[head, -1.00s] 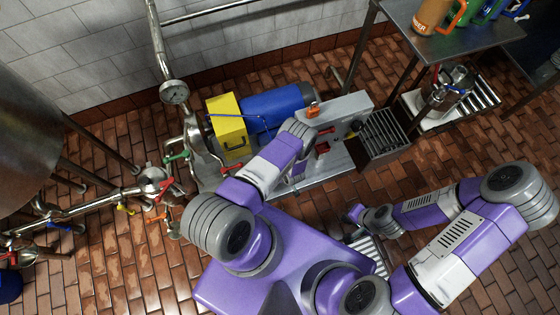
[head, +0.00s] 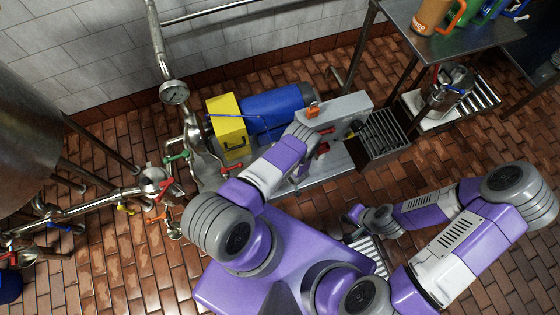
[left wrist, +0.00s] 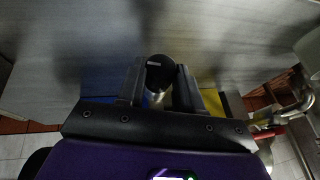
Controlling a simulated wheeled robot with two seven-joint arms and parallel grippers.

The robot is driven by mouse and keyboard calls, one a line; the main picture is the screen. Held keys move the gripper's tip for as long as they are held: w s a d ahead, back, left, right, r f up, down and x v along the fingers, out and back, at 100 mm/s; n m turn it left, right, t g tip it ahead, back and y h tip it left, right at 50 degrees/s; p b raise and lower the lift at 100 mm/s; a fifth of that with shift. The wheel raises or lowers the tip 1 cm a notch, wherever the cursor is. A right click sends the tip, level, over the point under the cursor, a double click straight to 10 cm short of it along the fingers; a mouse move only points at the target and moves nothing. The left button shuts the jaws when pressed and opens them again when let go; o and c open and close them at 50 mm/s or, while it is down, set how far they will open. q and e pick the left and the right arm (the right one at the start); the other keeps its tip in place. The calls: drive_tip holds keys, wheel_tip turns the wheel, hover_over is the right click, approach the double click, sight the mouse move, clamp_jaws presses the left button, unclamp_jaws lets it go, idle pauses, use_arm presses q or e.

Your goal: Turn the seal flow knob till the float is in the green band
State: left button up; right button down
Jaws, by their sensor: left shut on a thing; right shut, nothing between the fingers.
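A black round knob (left wrist: 160,70) on a short metal stem sits between the fingers of my left gripper (left wrist: 160,88) in the left wrist view. The gripper is shut on it. In the head view my left arm reaches over the grey steel panel (head: 345,106) of the skid, and its wrist hides the fingers and the knob. My right gripper (head: 350,215) is shut and empty, low to the right of my base and apart from the panel. I cannot make out the float or its green band in either view.
A pressure gauge (head: 174,92) and pipes with coloured valve handles are at left. A dark slatted crate (head: 383,143) and a steel table (head: 455,45) stand at right. Brick floor lies open lower left.

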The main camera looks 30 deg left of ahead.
use_arm(q)
drive_tip(key=shift+w+f+g+y, duration=0.1)
drive_tip(key=shift+w+g+y, duration=0.05)
drive_tip(key=shift+g+y, duration=0.3)
drive_tip(key=shift+d+g+y, duration=0.15)
drive_tip(key=shift+g+y, duration=0.2)
drive_tip(key=shift+w+d+m+g+y, duration=0.1)
drive_tip(key=shift+w+m+g+y, duration=0.05)
drive_tip(key=shift+m+g+y, duration=0.35)
drive_tip(key=o, duration=1)
drive_tip(key=shift+o, duration=0.2)
